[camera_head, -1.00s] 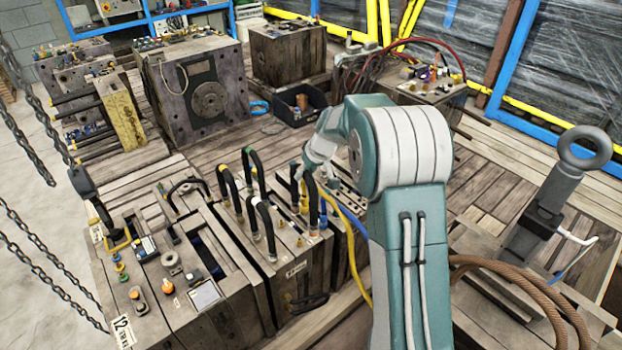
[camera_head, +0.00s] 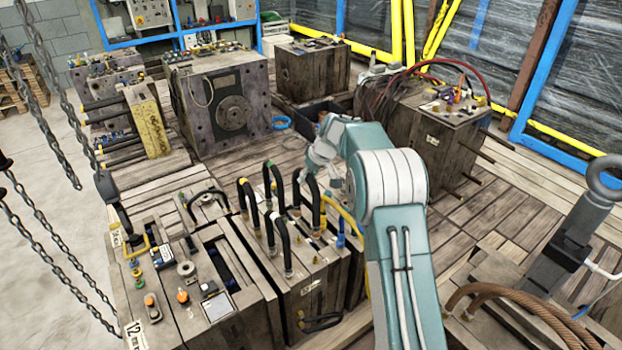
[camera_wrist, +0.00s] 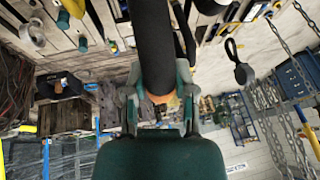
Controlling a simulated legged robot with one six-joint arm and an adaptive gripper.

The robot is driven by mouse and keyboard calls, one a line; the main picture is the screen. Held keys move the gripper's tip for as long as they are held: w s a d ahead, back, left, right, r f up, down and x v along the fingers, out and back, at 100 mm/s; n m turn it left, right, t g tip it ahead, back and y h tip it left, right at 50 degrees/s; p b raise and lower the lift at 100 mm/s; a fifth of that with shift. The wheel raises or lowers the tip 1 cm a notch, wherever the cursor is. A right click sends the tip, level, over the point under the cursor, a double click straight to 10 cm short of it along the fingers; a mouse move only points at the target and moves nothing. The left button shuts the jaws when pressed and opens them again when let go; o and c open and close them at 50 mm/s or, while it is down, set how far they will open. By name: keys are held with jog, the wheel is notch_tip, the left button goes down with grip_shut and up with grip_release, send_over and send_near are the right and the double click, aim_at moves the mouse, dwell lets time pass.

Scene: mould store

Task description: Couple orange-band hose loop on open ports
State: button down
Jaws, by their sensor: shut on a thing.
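My gripper (camera_head: 325,180) hangs over the far right part of the front mould block (camera_head: 310,285). In the wrist view its two fingers (camera_wrist: 160,108) are shut on a thick black hose (camera_wrist: 154,45), and an orange band (camera_wrist: 163,98) shows between them. In the head view a black hose loop (camera_head: 309,184) stands beside the gripper, partly hidden by it. I cannot tell whether its ends touch the ports below. Open ports are too small to tell.
A yellow hose (camera_head: 349,220) and a blue fitting (camera_head: 340,238) are close to my arm. Chains (camera_head: 45,235) hang at left. A larger mould block (camera_head: 215,100) stands behind, with bare planks (camera_head: 490,220) at right.

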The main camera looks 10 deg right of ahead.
notch_tip(320, 180, down, 10)
jog(key=shift+f, duration=0.15)
dwell(0.7)
jog(key=shift+s+f, duration=0.1)
jog(key=shift+f, duration=1.35)
dwell(3.3)
jog(key=shift+c, duration=1.8)
grip_release()
jog(key=v, duration=1.1)
jog(key=shift+d+r, duration=0.2)
jog(key=shift+r, duration=0.15)
jog(key=shift+s, duration=0.1)
